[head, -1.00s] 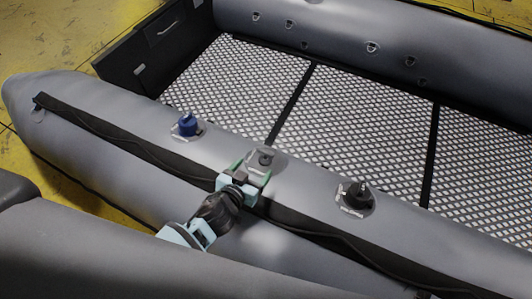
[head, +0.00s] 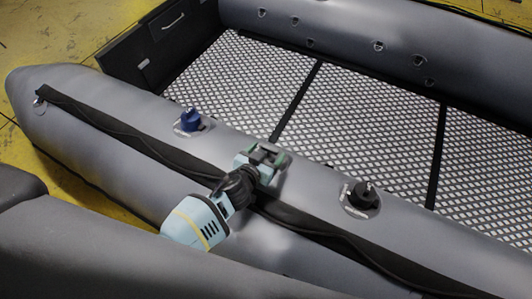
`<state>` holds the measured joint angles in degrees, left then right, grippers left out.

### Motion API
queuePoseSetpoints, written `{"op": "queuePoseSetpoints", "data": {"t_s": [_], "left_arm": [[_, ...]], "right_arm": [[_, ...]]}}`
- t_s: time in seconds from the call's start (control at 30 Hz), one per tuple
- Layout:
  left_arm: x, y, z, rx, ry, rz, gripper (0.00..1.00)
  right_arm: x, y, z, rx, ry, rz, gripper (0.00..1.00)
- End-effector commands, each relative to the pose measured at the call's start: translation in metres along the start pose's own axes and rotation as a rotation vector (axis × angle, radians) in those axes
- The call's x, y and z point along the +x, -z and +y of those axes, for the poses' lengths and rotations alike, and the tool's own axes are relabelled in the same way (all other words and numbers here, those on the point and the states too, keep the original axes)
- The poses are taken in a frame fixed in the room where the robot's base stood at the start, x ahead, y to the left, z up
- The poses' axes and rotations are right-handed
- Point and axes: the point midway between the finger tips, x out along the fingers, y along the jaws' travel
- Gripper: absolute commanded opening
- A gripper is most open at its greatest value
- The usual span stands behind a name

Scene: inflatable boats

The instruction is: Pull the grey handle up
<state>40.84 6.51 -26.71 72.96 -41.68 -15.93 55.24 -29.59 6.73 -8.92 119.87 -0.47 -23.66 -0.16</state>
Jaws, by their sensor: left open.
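The grey handle (head: 265,148) is a small fitting on top of the near inflatable tube, between a blue one and a black one. My left gripper (head: 266,160) is right over it and covers most of it, with its green-tipped fingers apart around it. I cannot tell whether the fingers touch it. My left arm reaches in from the lower left, across the tube. My right gripper is not in view.
A blue handle (head: 190,121) stands on the tube to the left, and a black handle (head: 363,195) to the right. A black strap (head: 130,137) runs along the tube's near side. The boat's patterned floor (head: 370,130) beyond is clear.

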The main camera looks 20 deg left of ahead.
Motion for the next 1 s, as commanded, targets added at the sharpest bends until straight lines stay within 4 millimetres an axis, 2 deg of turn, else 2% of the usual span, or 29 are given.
{"op": "queuePoseSetpoints", "data": {"t_s": [0.17,0.63,0.77,1.0], "left_arm": [[0.0,0.0,0.0,0.0,0.0,0.001,0.76],[0.0,0.0,0.0,0.0,0.0,0.0,0.15],[-0.001,0.004,0.0,0.0,0.0,0.001,0.13],[-0.006,0.028,-0.001,-0.001,0.001,0.004,0.13]], "right_arm": [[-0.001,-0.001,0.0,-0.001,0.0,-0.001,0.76],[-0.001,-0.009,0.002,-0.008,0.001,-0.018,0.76],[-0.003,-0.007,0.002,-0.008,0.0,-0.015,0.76],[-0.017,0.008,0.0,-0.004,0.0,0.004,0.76]]}}
